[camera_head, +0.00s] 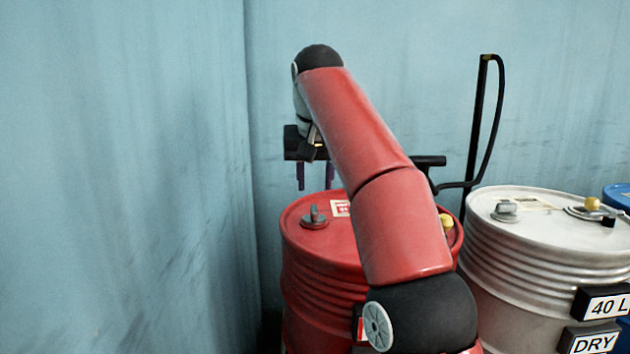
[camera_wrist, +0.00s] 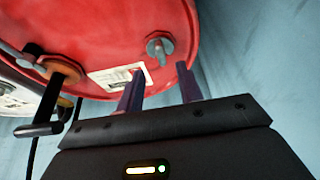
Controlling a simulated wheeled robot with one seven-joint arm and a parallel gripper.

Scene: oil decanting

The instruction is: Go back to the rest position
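My gripper (camera_head: 315,177) hangs above the left part of the red drum's top, with its fingers pointing down. In the wrist view my gripper (camera_wrist: 160,88) shows two dark purple fingers spread apart with nothing between them. The red drum (camera_head: 318,262) stands upright below my arm. A grey bung (camera_head: 315,217) sits on its lid near the fingers, and it also shows in the wrist view (camera_wrist: 158,48) beyond the fingertips, apart from them. My arm hides the middle of the drum.
A white drum (camera_head: 535,265) stands to the right with labels "40 L" (camera_head: 604,304) and "DRY" (camera_head: 595,342). A black pump handle and hose (camera_head: 480,125) rise behind the drums. A blue drum (camera_head: 618,196) is at the right edge. Blue walls (camera_head: 120,150) stand behind and left.

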